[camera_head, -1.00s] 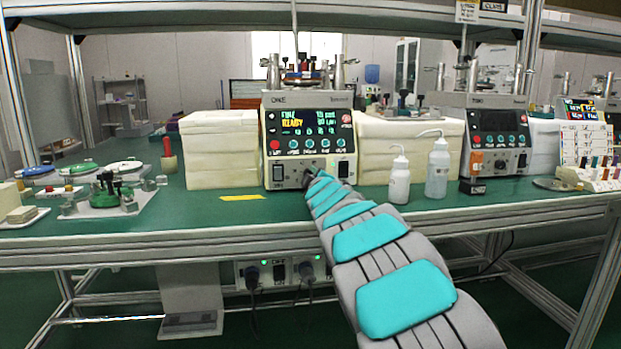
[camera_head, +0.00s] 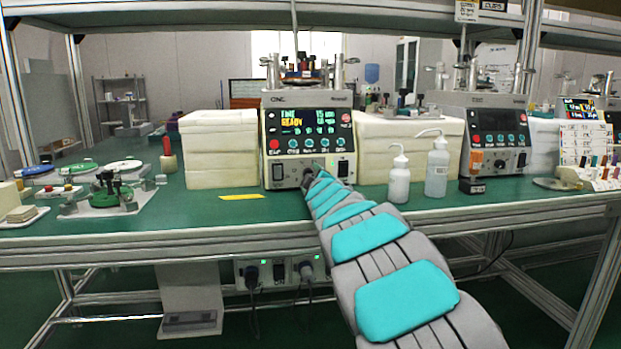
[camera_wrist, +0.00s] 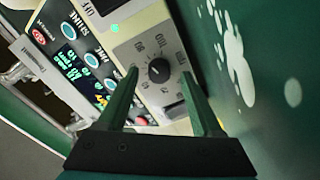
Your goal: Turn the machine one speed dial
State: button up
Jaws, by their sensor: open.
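Machine one (camera_head: 307,112) is a pale bench unit with a lit black display panel, in the middle of the head view. Its speed dial (camera_wrist: 158,70) shows in the wrist view as a black round knob with a light pointer line, on a grey plate with numbers around it. My gripper (camera_wrist: 160,76) is open and empty. Its two green fingers show on either side of the dial in the picture; I cannot tell whether they reach its depth or touch it. In the head view my arm hides the dial and most of the gripper.
Two white bottles (camera_head: 399,180) (camera_head: 437,168) stand right of my arm. White block stacks (camera_head: 221,150) flank the machine. A second, similar machine (camera_head: 497,140) stands further right.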

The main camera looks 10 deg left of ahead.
jog(key=shift+v, duration=3.55)
